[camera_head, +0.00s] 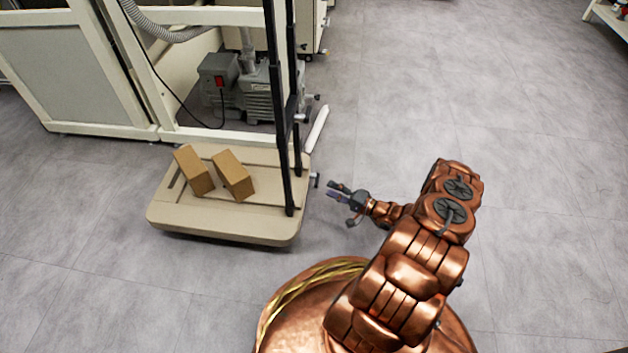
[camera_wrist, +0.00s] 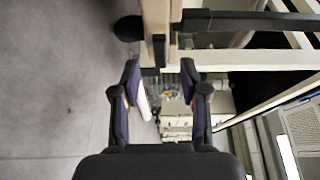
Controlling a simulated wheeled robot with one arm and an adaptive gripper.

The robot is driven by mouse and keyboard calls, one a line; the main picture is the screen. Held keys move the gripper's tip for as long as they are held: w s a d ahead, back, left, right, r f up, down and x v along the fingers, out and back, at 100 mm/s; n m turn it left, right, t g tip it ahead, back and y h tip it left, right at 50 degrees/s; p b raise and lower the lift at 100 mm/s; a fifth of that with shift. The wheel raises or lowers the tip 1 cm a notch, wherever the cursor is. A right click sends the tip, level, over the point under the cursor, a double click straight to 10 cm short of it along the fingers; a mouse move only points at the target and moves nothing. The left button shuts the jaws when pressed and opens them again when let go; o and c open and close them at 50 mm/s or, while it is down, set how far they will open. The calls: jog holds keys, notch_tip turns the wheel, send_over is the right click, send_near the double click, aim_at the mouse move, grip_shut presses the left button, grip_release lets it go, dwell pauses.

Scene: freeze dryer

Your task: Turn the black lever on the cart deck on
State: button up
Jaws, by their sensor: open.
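The cart deck (camera_head: 225,217) is a low beige platform left of my gripper. A small dark lever (camera_head: 316,180) sticks out from its right edge. In the wrist view, a short black piece that looks like this lever (camera_wrist: 159,52) shows at the beige deck edge, beyond the fingertips and roughly centred between them. My gripper (camera_head: 333,191) is open and empty, just right of the lever, with its fingers pointing left at the deck. The fingers also show in the wrist view (camera_wrist: 160,78). A gap seems to lie between fingertips and lever; contact cannot be told exactly.
Two brown boxes (camera_head: 232,175) rest on the deck. Black upright posts (camera_head: 283,120) rise from its right side. Behind stands a beige frame with a grey pump (camera_head: 245,88), and a white cylinder (camera_head: 317,129) is beside it. The floor (camera_head: 420,100) to the right is clear.

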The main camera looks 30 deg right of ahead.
aim_at(317, 182)
jog(key=b+x, duration=0.1)
jog(key=x, duration=0.3)
jog(key=shift+w+a+f+b, duration=0.15)
jog(key=shift+a+f+b, duration=0.05)
jog(key=shift+a+b, duration=0.2)
jog(key=shift+b+x, duration=0.45)
jog(key=shift+x, duration=0.65)
jog(key=shift+d+r, duration=0.1)
jog(key=shift+r, duration=0.1)
jog(key=shift+c, duration=0.2)
grip_shut()
